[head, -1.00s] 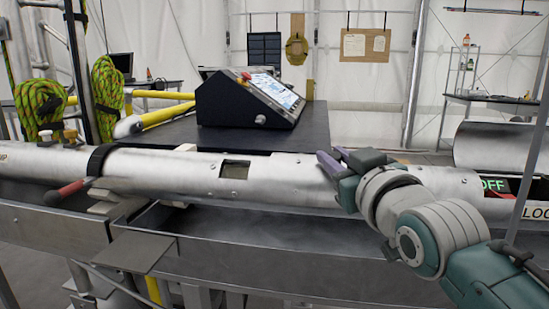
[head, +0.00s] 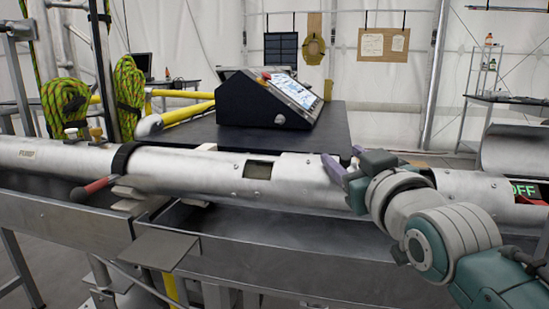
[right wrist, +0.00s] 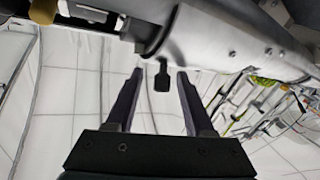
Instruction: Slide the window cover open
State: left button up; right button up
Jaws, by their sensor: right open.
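A long silver tube (head: 190,170) runs across the head view, with a metal sleeve around its middle. A rectangular window opening (head: 258,170) shows in the sleeve, partly dark inside. I cannot tell the cover's edge from the sleeve. My right gripper (head: 342,163) is open at the tube, to the right of the window, its purple fingers at the tube's upper side. In the right wrist view, a small dark tab (right wrist: 162,80) hangs below the tube between the open fingertips; I cannot tell whether they touch it. My left gripper is out of view.
A black console (head: 265,103) with a lit screen stands on a dark table behind the tube. A red handle (head: 98,186) sticks out at the left near a black ring. A metal trough (head: 290,248) lies below the tube.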

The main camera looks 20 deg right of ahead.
jog(key=s+a+p, duration=0.1)
jog(key=s, duration=0.8)
jog(key=shift+s+a, duration=0.3)
jog(key=shift+s, duration=0.1)
jog(key=s+a+r+n+g+y+p, duration=0.1)
jog(key=s+a+r+g+y+p, duration=0.15)
jog(key=s+g+p, duration=0.7)
jog(key=s+a+r+g+y+p, duration=0.1)
jog(key=s+a+g+p, duration=0.25)
jog(key=s+p, duration=0.6)
jog(key=s+r+g+p, duration=0.1)
jog(key=s+r+p, duration=0.2)
jog(key=r+p, duration=3.1)
notch_tip(320, 180, up, 3)
jog(key=shift+s+d+f+p, duration=0.1)
jog(key=shift+s+d+p, duration=0.1)
jog(key=shift+d+p, duration=0.2)
jog(key=shift+f+h, duration=0.1)
jog(key=shift+h, duration=0.15)
